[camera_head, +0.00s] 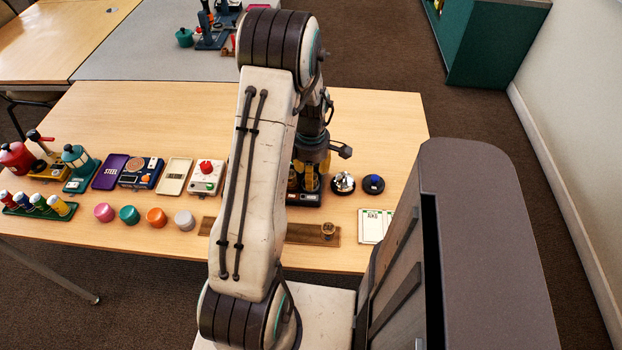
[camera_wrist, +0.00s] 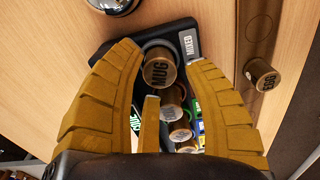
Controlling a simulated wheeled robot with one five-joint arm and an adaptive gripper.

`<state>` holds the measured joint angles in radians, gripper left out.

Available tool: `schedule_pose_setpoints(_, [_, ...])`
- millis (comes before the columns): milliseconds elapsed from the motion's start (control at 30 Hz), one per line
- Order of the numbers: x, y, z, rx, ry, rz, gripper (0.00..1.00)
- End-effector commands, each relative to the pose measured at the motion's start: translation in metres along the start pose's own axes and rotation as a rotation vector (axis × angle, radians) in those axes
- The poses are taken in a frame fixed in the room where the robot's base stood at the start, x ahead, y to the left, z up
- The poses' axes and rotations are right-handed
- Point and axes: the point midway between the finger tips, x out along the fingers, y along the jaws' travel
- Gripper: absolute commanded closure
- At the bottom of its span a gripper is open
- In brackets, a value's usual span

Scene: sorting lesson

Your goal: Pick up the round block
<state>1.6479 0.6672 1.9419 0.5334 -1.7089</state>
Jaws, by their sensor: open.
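In the head view my gripper (camera_head: 306,182) is over the dark tray, partly hidden by my arm.
The table's back middle is clear.

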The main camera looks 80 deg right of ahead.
Motion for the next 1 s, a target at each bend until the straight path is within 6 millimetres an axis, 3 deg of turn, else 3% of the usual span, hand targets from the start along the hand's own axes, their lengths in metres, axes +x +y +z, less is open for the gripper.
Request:
schedule_pose_setpoints(167, [0.0123, -0.0001, 0.0001, 0.001, 0.000, 0.000, 0.54])
schedule_pose_setpoints(467, [0.0137, 0.0001, 0.0002, 0.001, 0.000, 0.001, 0.52])
schedule_pose_setpoints(867, [0.0135, 0.0001, 0.0002, 0.001, 0.000, 0.001, 0.88])
schedule_pose_setpoints(1000, [0.0135, 0.0001, 0.0002, 0.001, 0.000, 0.001, 0.88])
